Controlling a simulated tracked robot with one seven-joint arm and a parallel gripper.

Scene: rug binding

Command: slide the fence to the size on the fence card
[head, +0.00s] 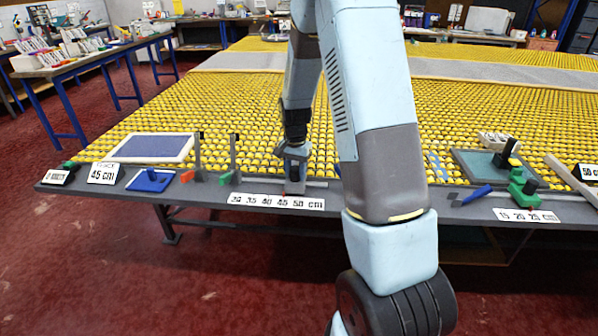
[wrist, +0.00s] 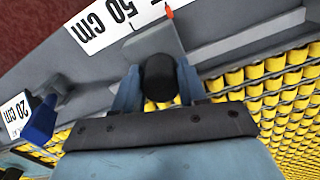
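The fence (head: 294,187) is a grey carriage on a rail along the table's front edge; its black knob (wrist: 160,78) shows in the wrist view. My gripper (head: 294,150) is over the fence, and its fingers (wrist: 158,88) are closed against both sides of the knob. An orange pointer (wrist: 169,12) on the fence meets the white scale (wrist: 112,20) just beside the 50 mark, on its lower-number side. The scale strip (head: 277,203) reads 30 to 50 cm in the head view, with the pointer near 45. The fence card (head: 104,173) reads 45 cm.
Left of the fence stand upright posts with a red piece (head: 186,177), a blue block (head: 150,181) and a blue-lined tray (head: 152,148). To the right are a blue bar (head: 478,194), a green piece (head: 523,187) and a 15-25 cm scale (head: 526,215). Yellow rollers cover the table behind.

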